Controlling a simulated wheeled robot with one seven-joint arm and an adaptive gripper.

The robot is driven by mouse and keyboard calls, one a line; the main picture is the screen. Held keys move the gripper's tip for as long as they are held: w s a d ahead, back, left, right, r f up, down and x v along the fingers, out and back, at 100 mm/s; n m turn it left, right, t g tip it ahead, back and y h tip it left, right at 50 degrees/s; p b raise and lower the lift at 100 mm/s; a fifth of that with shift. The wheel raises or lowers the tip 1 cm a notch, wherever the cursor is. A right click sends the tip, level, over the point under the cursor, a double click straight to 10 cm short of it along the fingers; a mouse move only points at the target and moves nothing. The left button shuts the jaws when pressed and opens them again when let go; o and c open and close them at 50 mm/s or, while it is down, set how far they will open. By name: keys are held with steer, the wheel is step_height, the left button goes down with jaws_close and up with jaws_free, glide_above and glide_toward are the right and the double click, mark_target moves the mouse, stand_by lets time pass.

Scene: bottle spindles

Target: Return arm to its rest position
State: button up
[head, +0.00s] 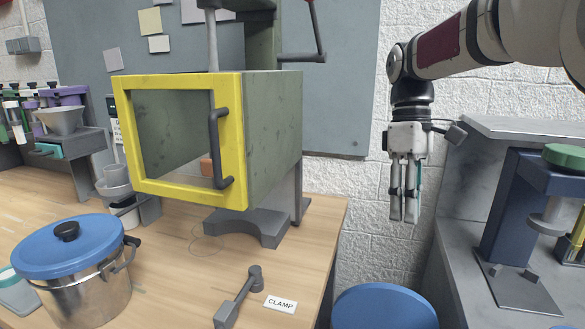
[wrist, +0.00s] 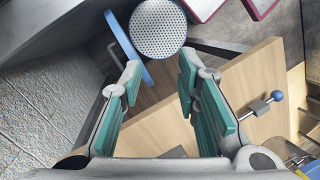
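My gripper (head: 404,212) hangs pointing down in the head view, in front of the white wall between the wooden bench and the grey bench. In the wrist view my gripper (wrist: 160,78) has its two teal-padded fingers apart with a clear gap. Nothing is held between them. The fingers touch nothing that I can see.
The wooden bench (head: 185,262) carries a green machine with a yellow-framed door (head: 240,150), a blue-lidded pot (head: 70,245) and a clamp lever (head: 240,296). A blue round top (head: 385,308) is below my gripper. The grey bench (head: 515,128) stands right, with a blue fixture (head: 515,210).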

steer(key=s+a+m+t, duration=0.1)
steer(key=s+m+t, duration=0.3)
steer(key=s, duration=1.4)
steer(key=s+f+m, duration=0.5)
steer(key=s+f, duration=0.3)
steer(key=s, duration=0.3)
step_height(320, 180, up, 14)
steer(key=t+p, duration=0.3)
steer(key=p, duration=0.9)
steer(key=shift+r, duration=0.15)
steer(key=shift+s, duration=0.1)
